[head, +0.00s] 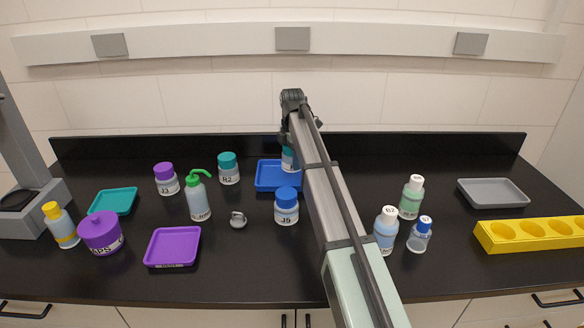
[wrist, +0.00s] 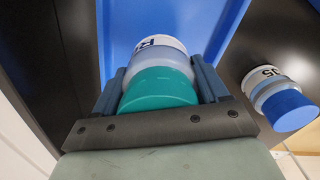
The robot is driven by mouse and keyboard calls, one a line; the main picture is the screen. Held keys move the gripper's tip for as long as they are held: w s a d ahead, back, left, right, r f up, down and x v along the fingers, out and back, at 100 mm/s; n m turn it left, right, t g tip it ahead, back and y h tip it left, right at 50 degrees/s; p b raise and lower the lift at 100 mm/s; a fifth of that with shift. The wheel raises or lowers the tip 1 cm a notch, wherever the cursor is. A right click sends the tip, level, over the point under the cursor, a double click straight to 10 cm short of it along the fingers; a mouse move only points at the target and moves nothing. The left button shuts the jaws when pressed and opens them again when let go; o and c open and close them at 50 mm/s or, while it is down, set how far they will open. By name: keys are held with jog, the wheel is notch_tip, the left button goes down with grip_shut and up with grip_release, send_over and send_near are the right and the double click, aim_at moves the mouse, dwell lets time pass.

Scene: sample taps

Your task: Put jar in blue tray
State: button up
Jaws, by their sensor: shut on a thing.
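The held jar has a teal lid and a white label; it shows partly behind my arm in the head view (head: 289,160) and from the lid end in the wrist view (wrist: 158,88). My gripper (wrist: 160,76) is shut on this jar, one finger on each side. The blue tray (head: 268,183) lies at the back middle of the bench. It shows as a blue surface around and beyond the jar in the wrist view (wrist: 118,35). The jar is over the tray; I cannot tell whether its base touches it. The fingers are mostly hidden by the arm in the head view.
A blue-lidded jar J5 (head: 286,207) stands just in front of the blue tray. A teal-lidded jar R2 (head: 229,169) stands left of it. A purple tray (head: 172,247) and a green-tipped wash bottle (head: 198,202) are further left. Bottles (head: 386,230) stand right of my arm.

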jog(key=shift+f, duration=2)
jog(key=shift+f, duration=0.1)
jog(key=o, duration=1.1)
notch_tip(320, 180, up, 12)
jog(key=shift+r, duration=0.15)
